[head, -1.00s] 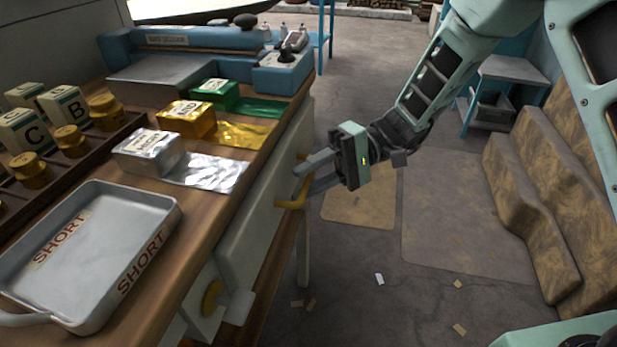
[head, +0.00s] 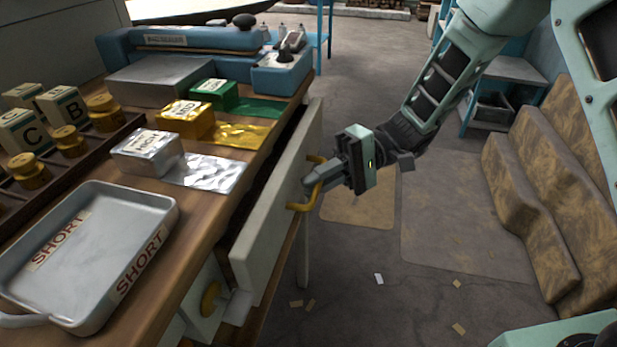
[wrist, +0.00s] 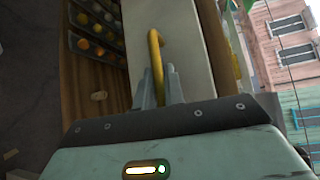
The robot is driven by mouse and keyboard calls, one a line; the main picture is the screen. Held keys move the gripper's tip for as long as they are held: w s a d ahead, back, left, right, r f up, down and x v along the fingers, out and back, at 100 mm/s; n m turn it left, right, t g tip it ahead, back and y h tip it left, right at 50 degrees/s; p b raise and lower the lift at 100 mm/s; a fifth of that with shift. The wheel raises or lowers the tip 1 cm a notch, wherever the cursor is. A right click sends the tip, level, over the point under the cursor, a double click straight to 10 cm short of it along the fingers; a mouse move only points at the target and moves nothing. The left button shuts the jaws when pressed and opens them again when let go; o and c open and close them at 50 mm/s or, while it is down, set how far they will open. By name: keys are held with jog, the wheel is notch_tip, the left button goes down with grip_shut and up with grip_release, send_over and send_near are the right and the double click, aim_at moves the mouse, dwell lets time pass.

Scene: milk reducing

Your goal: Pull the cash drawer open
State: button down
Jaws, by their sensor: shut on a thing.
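The cash drawer (head: 275,205) has a pale front and stands partly out of the wooden counter, with a dark gap behind its front. Its yellow bar handle (head: 303,206) is on the outer face. My gripper (head: 314,182) is shut on the handle, with its fingers around the bar. In the wrist view, my gripper (wrist: 161,88) has the yellow handle (wrist: 156,50) between its two grey fingers, in front of the pale drawer front (wrist: 190,40). The wrist view also shows compartments inside the drawer with round coin-like pieces (wrist: 95,30).
On the counter (head: 190,262) are a metal tray (head: 95,250) marked SHORT, silver (head: 147,152), gold (head: 186,119) and green boxes (head: 214,93), and a blue machine (head: 200,50).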

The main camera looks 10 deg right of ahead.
jog(key=s+d+p, duration=0.1)
jog(key=s+d, duration=0.2)
jog(key=d, duration=0.7)
jog(key=s+d+p, duration=0.1)
jog(key=s+d, duration=0.3)
jog(key=d, duration=0.7)
jog(key=shift+s, duration=0.2)
jog(key=c, duration=1.5)
grip_release()
jog(key=v, duration=1.7)
jog(key=shift+d+r+p, duration=0.1)
jog(key=shift+d+p, duration=0.1)
jog(key=shift+p, duration=0.2)
